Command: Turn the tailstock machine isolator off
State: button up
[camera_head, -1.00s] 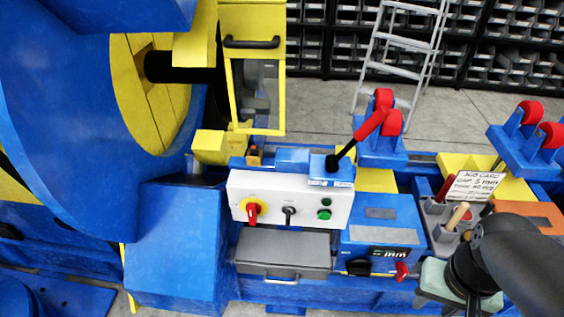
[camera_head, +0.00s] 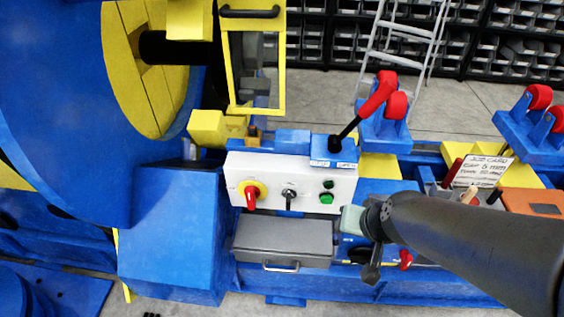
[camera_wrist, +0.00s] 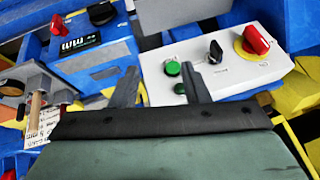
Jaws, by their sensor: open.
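The isolator is a red rotary handle on a yellow disc (camera_head: 251,194), at the left end of a white control panel (camera_head: 300,174). In the head view its red handle points down. In the wrist view the isolator (camera_wrist: 252,42) is at the upper right, beyond the black switch (camera_wrist: 215,52). My gripper (camera_head: 356,222) is just right of and below the panel in the head view, apart from the isolator. In the wrist view its two dark fingers (camera_wrist: 160,82) are spread and empty; the right one overlaps the panel near the green buttons.
A black selector switch (camera_head: 289,195) and green buttons (camera_head: 326,198) share the panel. A red-gripped lever (camera_head: 376,98) rises behind its right end. A grey drawer box (camera_head: 283,240) is below. A blue box with a display (camera_wrist: 88,45) stands beside the panel.

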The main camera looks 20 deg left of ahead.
jog(key=w+a+f+t+y+b, duration=0.1)
jog(key=a+f+t+y+b, duration=0.3)
jog(key=a, duration=0.7)
jog(key=n+t+h+b, duration=0.1)
jog(key=t+h+b, duration=0.1)
jog(key=t+b, duration=0.65)
send_near(250, 201)
jog(key=b+x, duration=0.1)
jog(key=x, duration=0.8)
jog(key=shift+w+a+r+b, duration=0.1)
jog(key=shift+w+b, duration=0.2)
jog(key=shift+w, duration=0.05)
grip_shut()
